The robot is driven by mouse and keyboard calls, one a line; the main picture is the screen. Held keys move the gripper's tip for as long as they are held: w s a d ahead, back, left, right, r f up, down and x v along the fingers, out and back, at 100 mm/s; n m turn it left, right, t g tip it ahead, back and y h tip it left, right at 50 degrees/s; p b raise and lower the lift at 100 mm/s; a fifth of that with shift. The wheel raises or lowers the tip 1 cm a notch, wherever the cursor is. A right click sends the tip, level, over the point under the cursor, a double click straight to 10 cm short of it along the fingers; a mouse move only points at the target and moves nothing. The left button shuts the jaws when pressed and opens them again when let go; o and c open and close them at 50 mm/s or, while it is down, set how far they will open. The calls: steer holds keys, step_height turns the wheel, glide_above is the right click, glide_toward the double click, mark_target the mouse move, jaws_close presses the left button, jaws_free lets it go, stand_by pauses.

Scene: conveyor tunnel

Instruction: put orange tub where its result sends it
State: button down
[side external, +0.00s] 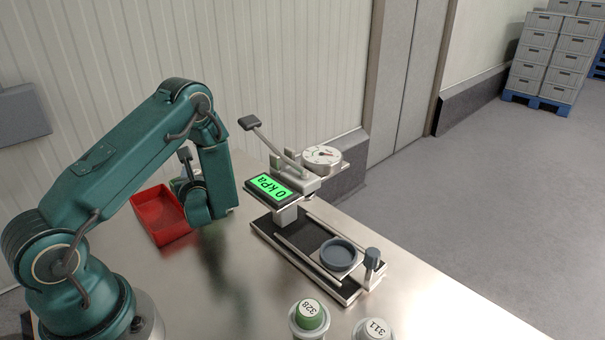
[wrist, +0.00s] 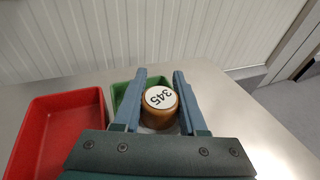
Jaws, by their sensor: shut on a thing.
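The orange tub (wrist: 160,108), with a white label reading 345 on its lid, is between the two fingers of my gripper (wrist: 160,76) in the wrist view. My gripper is shut on it. The green tray (wrist: 119,93) lies just behind and left of the tub, partly covered by my left finger. Whether the tub is over the tray or in front of it I cannot tell. The red tray (wrist: 55,130) is to the left, and it also shows in the side view (side external: 157,207). In the side view my arm hides the tub. The tester's display (side external: 271,190) is green and reads 0 kPa.
The tester has a lever (side external: 268,138), a round gauge (side external: 322,156) and an empty grey cup (side external: 339,254) on its rail. Tub 328 (side external: 310,314) and tub 311 (side external: 374,330) stand at the front edge of the side view.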

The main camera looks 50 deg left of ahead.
steer(key=shift+c, duration=2.3)
jaws_free()
steer(key=shift+f, duration=0.1)
